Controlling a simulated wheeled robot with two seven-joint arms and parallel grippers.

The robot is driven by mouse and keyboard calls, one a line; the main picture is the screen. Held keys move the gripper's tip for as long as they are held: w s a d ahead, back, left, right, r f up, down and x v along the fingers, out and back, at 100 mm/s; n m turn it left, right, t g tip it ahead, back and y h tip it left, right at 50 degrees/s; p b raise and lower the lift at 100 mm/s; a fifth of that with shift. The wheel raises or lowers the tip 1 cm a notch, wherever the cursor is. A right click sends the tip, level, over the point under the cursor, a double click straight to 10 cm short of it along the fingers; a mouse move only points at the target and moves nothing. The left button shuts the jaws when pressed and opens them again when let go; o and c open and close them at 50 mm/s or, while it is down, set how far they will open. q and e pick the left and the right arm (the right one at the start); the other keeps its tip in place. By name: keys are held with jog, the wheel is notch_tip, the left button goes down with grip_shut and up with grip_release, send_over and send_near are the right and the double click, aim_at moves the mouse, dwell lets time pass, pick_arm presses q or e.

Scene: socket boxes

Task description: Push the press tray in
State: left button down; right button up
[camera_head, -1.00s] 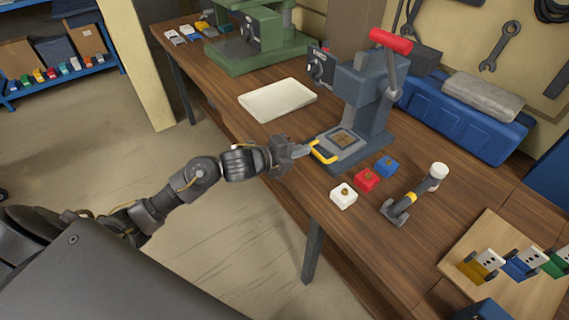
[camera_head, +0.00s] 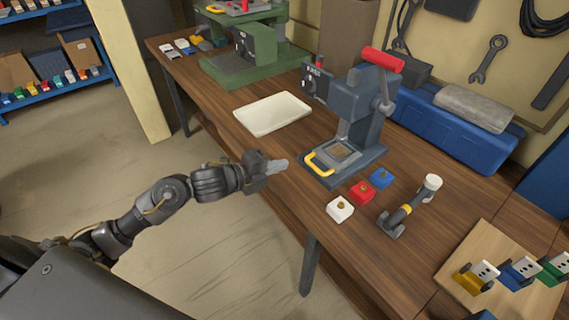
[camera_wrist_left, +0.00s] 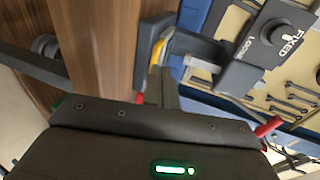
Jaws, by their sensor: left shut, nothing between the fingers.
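The press tray (camera_head: 343,151) is a grey plate with a brownish square and a yellow loop handle (camera_head: 320,162) at its near end. It lies low in the dark blue-grey press (camera_head: 357,108), above the base. The press has a red-gripped lever (camera_head: 382,59). My left gripper (camera_head: 280,164) is shut and empty, to the left of the handle, with a visible gap between. In the left wrist view, my shut fingers (camera_wrist_left: 160,88) point toward the yellow handle (camera_wrist_left: 178,47), which is partly hidden. My right gripper is not in view.
A white tray (camera_head: 272,113) is left of the press. A blue toolbox (camera_head: 460,137) sits behind.

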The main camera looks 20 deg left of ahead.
pick_arm(q)
jog(key=v, duration=0.7)
jog(key=shift+a+b, duration=0.3)
jog(key=shift+b, duration=0.1)
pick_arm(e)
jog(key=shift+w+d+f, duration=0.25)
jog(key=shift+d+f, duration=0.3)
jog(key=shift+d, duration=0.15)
pick_arm(q)
jog(key=shift+f, duration=0.1)
